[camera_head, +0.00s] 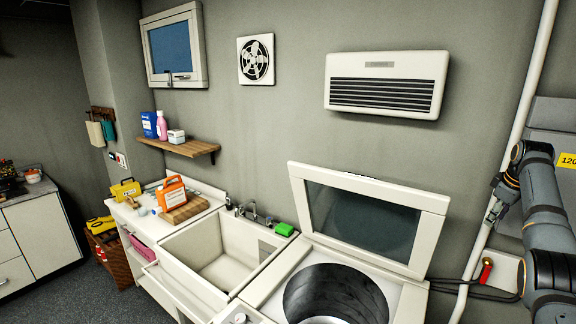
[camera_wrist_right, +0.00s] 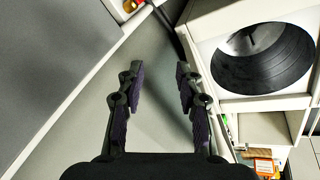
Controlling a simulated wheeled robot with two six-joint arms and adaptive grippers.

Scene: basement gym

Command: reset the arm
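My right arm comes in at the right edge of the head view, raised in front of the wall and the white pipe. My right gripper (camera_head: 493,210) shows small at its end, to the right of the washer's raised lid. In the right wrist view the gripper (camera_wrist_right: 159,82) is open, its two dark fingers wide apart with nothing between them. My left arm and left gripper are not in view.
The top-loading washer (camera_head: 268,292) stands with its lid (camera_head: 368,215) up, left of my right gripper. A sink (camera_head: 205,242) and a wall shelf (camera_head: 181,146) are further left.

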